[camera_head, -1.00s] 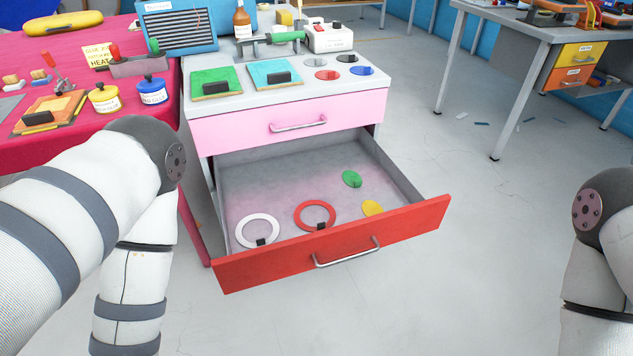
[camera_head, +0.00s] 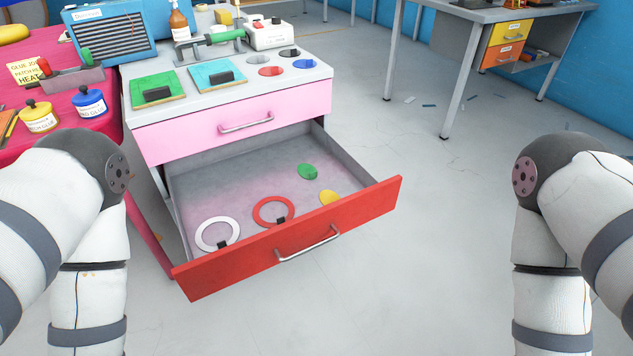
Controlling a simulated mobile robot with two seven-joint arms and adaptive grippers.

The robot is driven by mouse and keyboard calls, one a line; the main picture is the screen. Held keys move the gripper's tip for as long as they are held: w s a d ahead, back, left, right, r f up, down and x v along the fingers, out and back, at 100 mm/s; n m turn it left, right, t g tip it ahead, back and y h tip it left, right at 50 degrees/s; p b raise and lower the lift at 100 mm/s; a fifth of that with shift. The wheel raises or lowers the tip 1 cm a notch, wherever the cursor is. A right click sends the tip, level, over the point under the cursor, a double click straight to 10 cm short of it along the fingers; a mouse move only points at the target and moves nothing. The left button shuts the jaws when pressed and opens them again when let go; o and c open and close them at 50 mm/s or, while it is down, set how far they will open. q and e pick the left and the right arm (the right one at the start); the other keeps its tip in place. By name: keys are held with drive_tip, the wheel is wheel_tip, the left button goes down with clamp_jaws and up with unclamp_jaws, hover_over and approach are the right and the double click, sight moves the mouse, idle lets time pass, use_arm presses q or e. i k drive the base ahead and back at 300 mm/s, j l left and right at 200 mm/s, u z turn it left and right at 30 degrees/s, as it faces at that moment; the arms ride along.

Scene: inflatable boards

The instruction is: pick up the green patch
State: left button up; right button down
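A small round green patch (camera_head: 307,171) lies flat on the floor of the open red-fronted drawer (camera_head: 290,253), toward its right back. A yellow patch (camera_head: 329,198) lies in front of it, near the drawer front. A red ring (camera_head: 273,211) and a white ring (camera_head: 217,234), each with a black tab, lie to the left in the same drawer. My arms show at the left and right sides of the view, apart from the drawer. Both grippers are out of view.
The closed pink drawer (camera_head: 235,122) is above the open one. The grey top holds a green board (camera_head: 157,91), a blue board (camera_head: 218,75) and several round spots. A pink table (camera_head: 62,134) with glue pots stands left.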

sight(306, 171)
drive_tip(key=u, duration=1.75)
drive_tip(key=z, duration=1.65)
drive_tip(key=i+l+u, duration=0.5)
drive_tip(key=i+l, duration=0.2)
drive_tip(key=i, duration=0.15)
drive_tip(key=i+l, duration=0.15)
drive_tip(key=i+l+u, duration=0.15)
drive_tip(key=l, duration=0.25)
drive_tip(key=i+l, duration=0.15)
drive_tip(key=l, duration=0.15)
